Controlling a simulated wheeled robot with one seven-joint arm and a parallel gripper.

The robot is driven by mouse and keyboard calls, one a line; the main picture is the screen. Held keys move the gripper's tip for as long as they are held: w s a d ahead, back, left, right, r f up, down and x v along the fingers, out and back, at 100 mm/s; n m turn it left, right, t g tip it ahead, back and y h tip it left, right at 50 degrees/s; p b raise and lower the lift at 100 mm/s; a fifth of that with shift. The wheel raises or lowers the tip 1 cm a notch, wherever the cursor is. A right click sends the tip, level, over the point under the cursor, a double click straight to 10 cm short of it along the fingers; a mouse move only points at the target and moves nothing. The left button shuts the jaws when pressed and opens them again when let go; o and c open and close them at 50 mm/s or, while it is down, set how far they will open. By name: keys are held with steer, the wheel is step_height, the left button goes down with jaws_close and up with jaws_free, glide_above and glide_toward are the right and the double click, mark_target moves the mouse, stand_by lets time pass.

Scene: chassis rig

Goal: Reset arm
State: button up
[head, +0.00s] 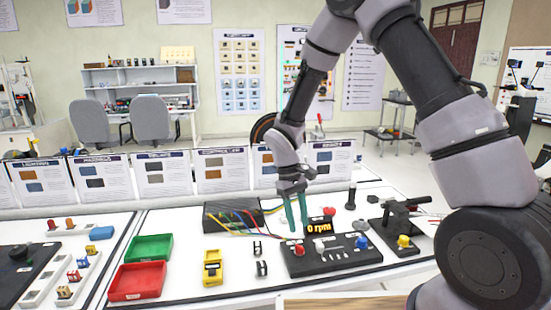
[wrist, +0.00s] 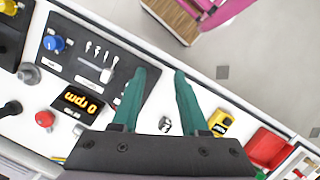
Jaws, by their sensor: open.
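My gripper (head: 296,216) has two green fingers, pointing down above the white bench beside a black control panel (head: 345,262). In the wrist view my gripper (wrist: 165,75) shows its fingers apart with nothing between them. The display also shows in the wrist view (wrist: 80,100). My arm reaches in from the right of the head view and arches over the bench. I cannot tell the exact height of the fingertips above the bench.
A green tray (head: 149,247), a red tray (head: 138,282) and a yellow meter (head: 212,268) stand left of the panel. A black box (head: 233,215) with coloured wires lies behind. A black device (head: 402,222) stands right. Posters on stands line the bench's back.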

steer(key=d+r+m+t+y, duration=0.1)
steer(key=d+r+m+t, duration=0.3)
steer(key=r, duration=0.6)
steer(key=d+r+m+g+y, duration=0.15)
steer(key=d+r, duration=0.35)
steer(key=r, duration=0.5)
steer(key=s+d+r+m+t+y, duration=0.1)
steer(key=s+d+r+m+t, duration=0.1)
steer(key=s+r, duration=0.4)
steer(key=s+d+r+m+t, duration=0.3)
steer(key=s+d+r+t, duration=0.2)
steer(key=s+d+r, duration=0.1)
step_height(320, 180, up, 2)
steer(key=shift+d+r+m+y, duration=0.15)
steer(key=shift+d+m+y, duration=0.2)
steer(key=shift+d, duration=0.45)
